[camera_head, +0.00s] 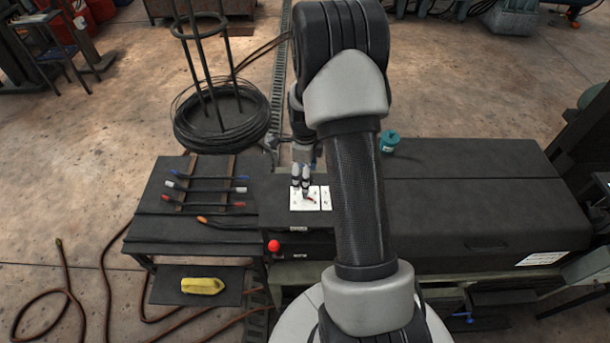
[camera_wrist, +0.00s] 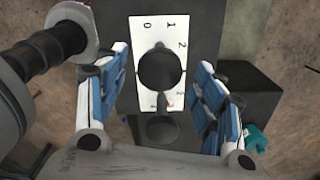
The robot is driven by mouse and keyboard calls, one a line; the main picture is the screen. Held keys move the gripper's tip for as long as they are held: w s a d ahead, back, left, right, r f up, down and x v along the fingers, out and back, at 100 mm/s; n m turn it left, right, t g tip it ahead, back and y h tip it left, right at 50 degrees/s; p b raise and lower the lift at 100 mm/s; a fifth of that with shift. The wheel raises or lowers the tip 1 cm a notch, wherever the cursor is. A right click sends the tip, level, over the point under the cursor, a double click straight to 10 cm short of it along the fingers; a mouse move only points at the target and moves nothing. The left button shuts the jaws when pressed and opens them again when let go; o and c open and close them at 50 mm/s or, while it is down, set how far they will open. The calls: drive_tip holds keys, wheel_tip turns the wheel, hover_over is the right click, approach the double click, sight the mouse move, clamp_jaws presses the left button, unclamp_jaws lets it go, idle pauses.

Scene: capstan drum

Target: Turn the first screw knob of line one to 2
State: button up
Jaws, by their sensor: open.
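A white dial plate (camera_wrist: 146,37) with the printed numbers 0, 1 and 2 shows in the wrist view, and a partly hidden mark sits lower on its right. A black round knob (camera_wrist: 160,70) stands on the plate. A second dark round shape (camera_wrist: 162,130) lies below it, with a small red mark between them. I cannot tell the knob's setting. My gripper (camera_wrist: 163,62) is open, with its blue-padded fingers on either side of the knob, apart from it. In the head view my gripper (camera_head: 301,176) is above the white plates (camera_head: 325,199) on the dark machine.
A red button (camera_head: 274,246) is on the machine's front. Left of it, a side table (camera_head: 150,225) holds rods with coloured ends, above a yellow object (camera_head: 202,286) on a shelf. A wire coil (camera_head: 220,125) stands behind the table.

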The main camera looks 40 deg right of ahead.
drive_tip(key=shift+f, duration=0.4)
drive_tip(key=c, duration=1)
drive_tip(key=shift+c, duration=0.2)
